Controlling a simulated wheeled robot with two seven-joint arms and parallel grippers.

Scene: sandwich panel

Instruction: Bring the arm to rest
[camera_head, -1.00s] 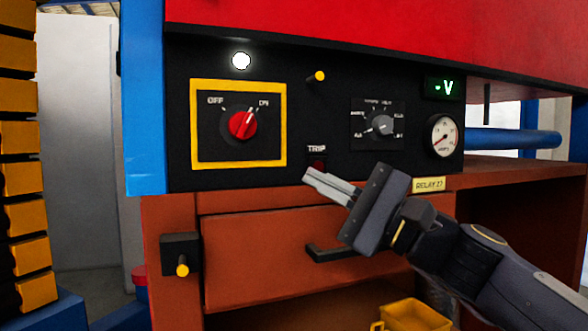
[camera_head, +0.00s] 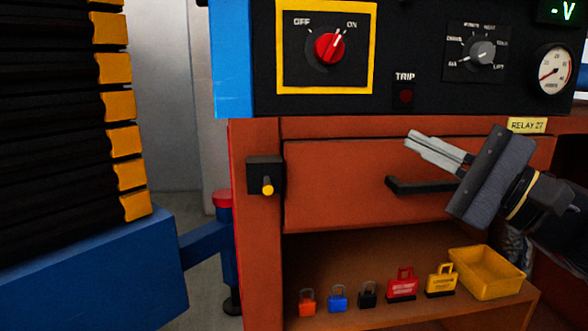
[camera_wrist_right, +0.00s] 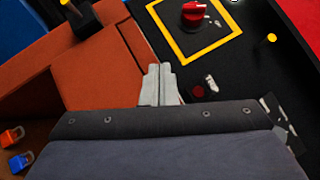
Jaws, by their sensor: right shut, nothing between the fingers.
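My right gripper (camera_head: 437,152) comes in from the right in the head view, in front of the orange-brown drawer (camera_head: 340,185) and left of the RELAY 27 label. Its two pale fingers are together with nothing between them. They also show shut in the right wrist view (camera_wrist_right: 157,84). The gripper body covers part of the dark drawer handle (camera_head: 420,186). The black panel (camera_head: 420,60) above carries a red rotary knob (camera_head: 329,48) pointing toward ON, a grey selector knob (camera_head: 482,52), a dark red TRIP button (camera_head: 405,96) and a round gauge (camera_head: 555,70). My left gripper is not in view.
On the open shelf below the drawer stand several small padlocks (camera_head: 337,298), red and yellow tags (camera_head: 402,283), and a yellow bin (camera_head: 487,272). A black box with a yellow knob (camera_head: 266,178) juts from the left post. Yellow-edged black stacks (camera_head: 60,110) stand at left.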

